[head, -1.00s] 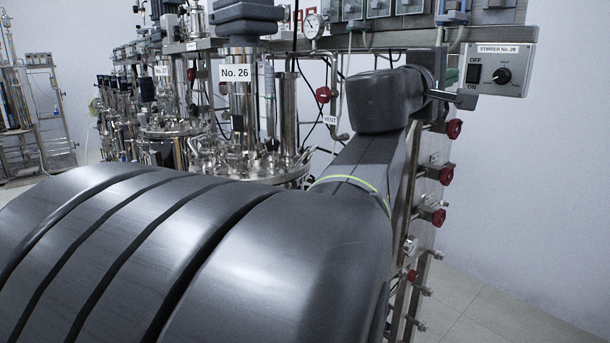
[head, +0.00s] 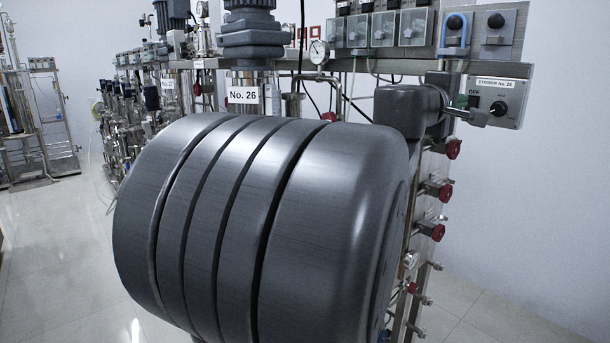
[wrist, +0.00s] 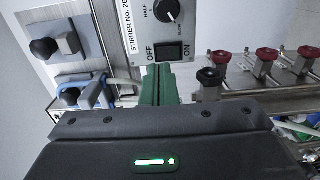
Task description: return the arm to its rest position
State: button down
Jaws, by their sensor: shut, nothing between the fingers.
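My arm (head: 270,220) fills the middle of the head view as a large dark grey ribbed body, with its wrist part (head: 408,110) behind it at the right. My gripper (head: 480,117) points right, at the lower left of the Stirrer No. 26 control box (head: 511,112). In the wrist view, my gripper's green fingers (wrist: 158,85) are together and empty. They lie just below the box's OFF/ON switch (wrist: 168,52) in that picture. I cannot tell whether they touch the box.
The steel skid holds red-handled valves (head: 437,190) below the box and grey switch boxes (head: 385,29) above. The No. 26 vessel (head: 243,78) stands behind my arm, partly hidden. Free floor (head: 60,250) shows at left.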

jog(key=shift+r+y+p, duration=0.3)
jog(key=shift+r+p, duration=0.1)
jog(key=shift+p, duration=0.4)
jog(key=b+v, duration=0.2)
jog(key=v, duration=0.7)
jog(key=w+d+f+h+b, duration=0.1)
jog(key=w+d+f+b, duration=0.1)
jog(key=w+d+b, duration=0.3)
jog(key=shift+w+d+f+t, duration=0.3)
jog(key=shift+w+d, duration=0.05)
jog(key=shift+d, duration=0.5)
